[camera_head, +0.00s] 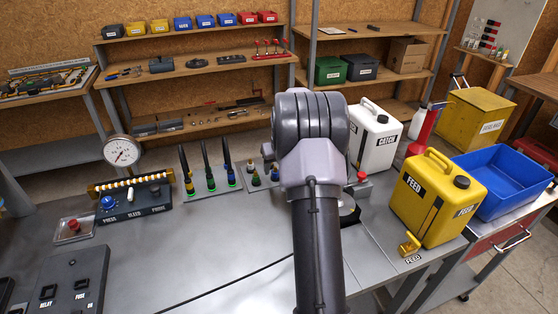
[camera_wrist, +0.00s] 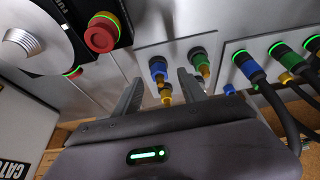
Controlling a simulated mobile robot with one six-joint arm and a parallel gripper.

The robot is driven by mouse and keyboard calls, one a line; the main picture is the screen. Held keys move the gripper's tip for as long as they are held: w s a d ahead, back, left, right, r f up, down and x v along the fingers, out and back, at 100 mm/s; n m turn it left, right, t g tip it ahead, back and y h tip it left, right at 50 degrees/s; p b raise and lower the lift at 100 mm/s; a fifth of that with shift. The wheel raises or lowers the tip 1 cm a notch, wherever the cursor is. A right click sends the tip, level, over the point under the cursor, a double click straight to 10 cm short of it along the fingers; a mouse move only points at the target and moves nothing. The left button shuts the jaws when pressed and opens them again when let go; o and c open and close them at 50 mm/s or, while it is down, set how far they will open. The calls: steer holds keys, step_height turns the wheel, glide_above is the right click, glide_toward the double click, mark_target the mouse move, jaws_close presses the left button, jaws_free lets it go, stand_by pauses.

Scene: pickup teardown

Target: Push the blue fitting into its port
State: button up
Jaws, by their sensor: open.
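In the wrist view, my gripper (camera_wrist: 159,76) is open, its two dark fingers apart, with nothing held between them. A blue fitting (camera_wrist: 158,68) with a yellow end sits at a grey panel, in the gap between the fingers in the picture. Whether the fingers touch it, and how deep it sits in its port, I cannot tell. In the head view, my arm hides the gripper; small fittings (camera_head: 255,176) on a plate show just left of the arm.
Several cabled connectors with green rings (camera_wrist: 245,62) stand right of the gripper in the wrist view. A red knob (camera_wrist: 102,34) is at upper left. In the head view, a white jug (camera_head: 376,137) and a yellow FEED jug (camera_head: 436,198) stand right of the arm.

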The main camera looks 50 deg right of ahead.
steer(key=shift+x, duration=1.25)
jaws_close()
steer(key=c, duration=0.7)
jaws_free()
jaws_close()
steer(key=shift+r, duration=0.15)
steer(key=shift+r+p, duration=0.5)
steer(key=shift+r, duration=0.35)
steer(key=shift+r, duration=0.1)
